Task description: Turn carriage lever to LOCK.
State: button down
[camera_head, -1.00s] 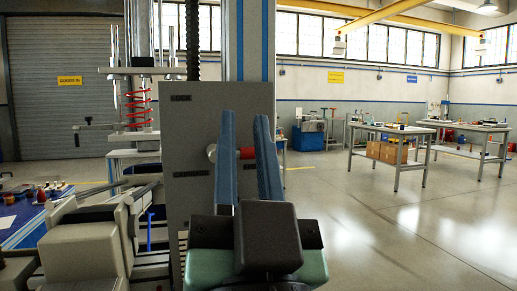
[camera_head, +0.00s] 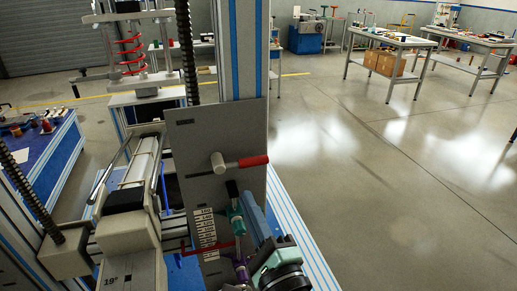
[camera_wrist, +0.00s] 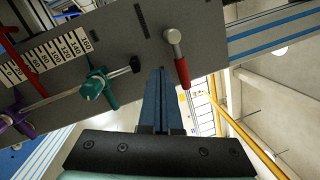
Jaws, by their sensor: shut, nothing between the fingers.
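The carriage lever has a pale round hub and a red grip (camera_head: 253,161). It sits on the upright grey plate (camera_head: 193,148) and points right, nearly level, in the head view. A dark label, where LOCK was readable in the earlier frame, is on the plate's upper left (camera_head: 185,122). In the wrist view, the red grip (camera_wrist: 183,78) is just right of my shut, empty fingers (camera_wrist: 160,72). Whether they touch it cannot be told.
A teal handle (camera_wrist: 97,86) with a black knob stands on the plate beside a white numbered scale (camera_wrist: 50,56). A red pointer (camera_head: 205,247) and a purple part (camera_wrist: 20,120) are close by. Open floor (camera_head: 350,180) lies to the right.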

aim_at(245, 163)
jog(key=s+d+f+m+h+p, duration=0.2)
jog(key=s+m+p, duration=0.4)
jog(key=m+p, duration=0.5)
jog(key=d+f+m, duration=0.1)
jog(key=d+m, duration=0.1)
jog(key=m, duration=0.1)
jog(key=shift+d+g, duration=0.25)
jog(key=shift+g, duration=0.05)
jog(key=shift+r, duration=0.1)
jog(key=w+a+r+p, duration=0.3)
jog(key=w+r+p, duration=0.1)
jog(key=w, duration=0.6)
jog(key=shift+r+p, duration=0.25)
jog(key=shift+p, duration=0.3)
jog(key=shift+w, duration=0.15)
